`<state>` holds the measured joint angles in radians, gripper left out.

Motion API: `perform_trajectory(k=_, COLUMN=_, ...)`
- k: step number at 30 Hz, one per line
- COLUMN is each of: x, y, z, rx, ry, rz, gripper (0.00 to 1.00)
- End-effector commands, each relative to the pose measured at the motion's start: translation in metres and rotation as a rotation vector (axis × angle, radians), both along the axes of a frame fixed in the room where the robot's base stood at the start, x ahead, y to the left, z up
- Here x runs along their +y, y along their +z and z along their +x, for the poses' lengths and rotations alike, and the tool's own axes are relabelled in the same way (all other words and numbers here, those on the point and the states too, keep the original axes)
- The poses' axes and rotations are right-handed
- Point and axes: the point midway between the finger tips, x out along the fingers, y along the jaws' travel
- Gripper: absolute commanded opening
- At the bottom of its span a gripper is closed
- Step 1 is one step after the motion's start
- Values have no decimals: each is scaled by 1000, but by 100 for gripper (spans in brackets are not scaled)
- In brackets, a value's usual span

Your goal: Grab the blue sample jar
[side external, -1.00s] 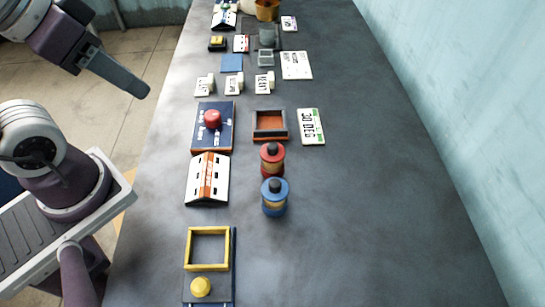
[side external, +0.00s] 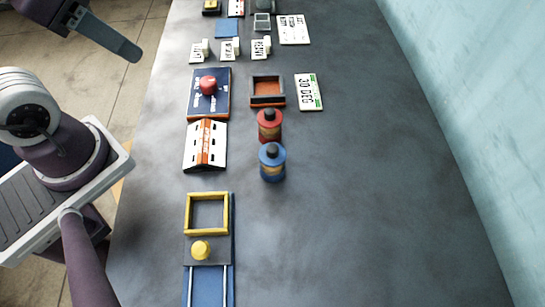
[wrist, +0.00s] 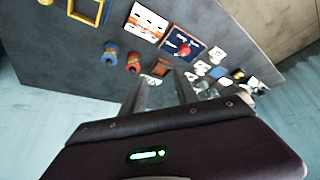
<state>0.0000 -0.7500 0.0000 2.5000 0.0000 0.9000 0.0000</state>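The blue sample jar (side external: 272,168), with a dark cap and a tan band, stands upright on the grey table in the side external view. It also shows in the wrist view (wrist: 110,57). A red jar (side external: 269,128) of the same shape stands right behind it. My gripper (wrist: 161,76) has its two fingers apart with nothing held between them in the wrist view. In the side external view, a finger (side external: 112,38) shows at the upper left, off the table's left side and well away from the blue jar.
Left of the jars are a white-and-orange block (side external: 206,147) and a blue panel with a red button (side external: 208,84). Nearer is a yellow frame (side external: 187,213) with a yellow knob (side external: 200,250). An orange tray (side external: 267,101) lies behind. Table right of the jars is clear.

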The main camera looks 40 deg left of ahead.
Motion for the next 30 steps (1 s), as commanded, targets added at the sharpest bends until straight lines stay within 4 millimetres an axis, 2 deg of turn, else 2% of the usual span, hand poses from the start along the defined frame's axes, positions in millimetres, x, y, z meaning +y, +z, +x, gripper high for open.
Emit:
perform_trajectory(k=13, x=0, y=0, z=0, rx=0, ry=0, rz=0, gripper=36)
perform_trajectory(k=16, x=0, y=0, z=0, rx=0, ry=0, rz=0, gripper=54)
perform_trajectory(k=24, x=0, y=0, z=0, rx=0, ry=0, rz=0, gripper=54)
perform_trajectory(k=26, x=0, y=5, z=1, rx=-3, ry=0, rz=0, gripper=54)
perform_trajectory(k=30, x=0, y=39, z=2, rx=-7, ry=0, rz=0, gripper=54)
